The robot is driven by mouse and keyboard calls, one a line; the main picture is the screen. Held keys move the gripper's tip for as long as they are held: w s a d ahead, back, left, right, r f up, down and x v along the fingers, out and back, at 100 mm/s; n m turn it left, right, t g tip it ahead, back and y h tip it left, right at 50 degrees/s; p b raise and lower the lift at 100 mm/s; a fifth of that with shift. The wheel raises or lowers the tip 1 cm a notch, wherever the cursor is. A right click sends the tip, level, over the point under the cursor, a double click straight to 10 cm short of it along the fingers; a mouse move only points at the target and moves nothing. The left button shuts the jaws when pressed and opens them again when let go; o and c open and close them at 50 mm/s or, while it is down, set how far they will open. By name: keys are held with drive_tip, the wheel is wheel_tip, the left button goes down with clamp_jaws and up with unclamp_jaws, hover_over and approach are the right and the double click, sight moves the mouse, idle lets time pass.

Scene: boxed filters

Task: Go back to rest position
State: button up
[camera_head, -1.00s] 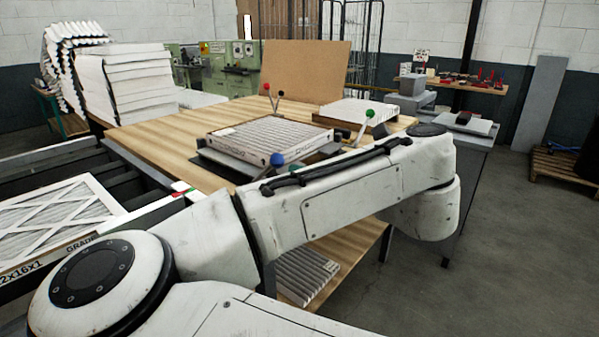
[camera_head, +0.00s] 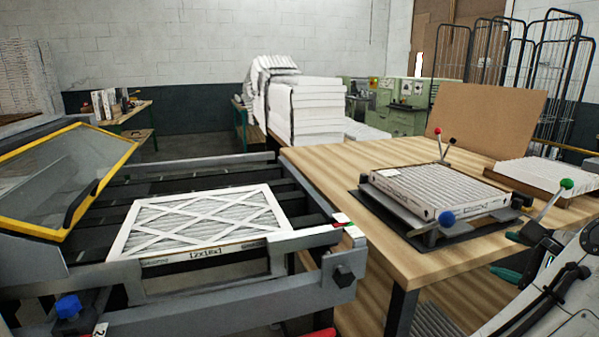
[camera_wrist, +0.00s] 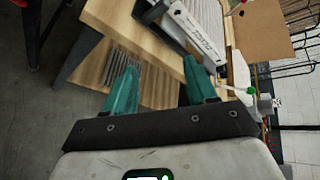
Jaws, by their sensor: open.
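My gripper (camera_wrist: 160,92) shows in the wrist view with its two green fingers apart and nothing between them. It is beside the wooden table, whose corner and lower shelf show beyond the fingers. In the head view a part of my white arm (camera_head: 560,300) fills the lower right corner. A boxed pleated filter (camera_head: 435,190) lies in a clamping fixture on the wooden table (camera_head: 335,160). It also shows at the top of the wrist view (camera_wrist: 195,30). Another white-framed filter with a lattice face (camera_head: 205,222) lies on the grey roller frame at the left.
A yellow-edged clear cover (camera_head: 60,175) stands raised at the left. Lever handles with red, green and blue knobs (camera_head: 447,217) surround the fixture. A brown board (camera_head: 485,120) and another filter (camera_head: 545,172) are at the table's back. Stacked filters (camera_head: 305,110) stand behind.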

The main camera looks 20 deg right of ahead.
drive_tip(key=s+a+f+n+g+y+p, duration=0.1)
drive_tip(key=s+a+f+n+g, duration=0.25)
drive_tip(key=f+n, duration=0.6)
drive_tip(key=s+a+f+n+g+p, duration=0.1)
drive_tip(key=s+a+f+n+g, duration=0.25)
drive_tip(key=f+n, duration=0.55)
drive_tip(key=s+a+f+n+g+y+p, duration=0.1)
drive_tip(key=s+a+f+n+g, duration=0.3)
drive_tip(key=s+a+f+n, duration=0.4)
drive_tip(key=s+a+f+y, duration=0.1)
drive_tip(key=s+a+f, duration=0.2)
drive_tip(key=s+f, duration=0.4)
drive_tip(key=shift+s+f, duration=0.2)
drive_tip(key=shift+a, duration=0.1)
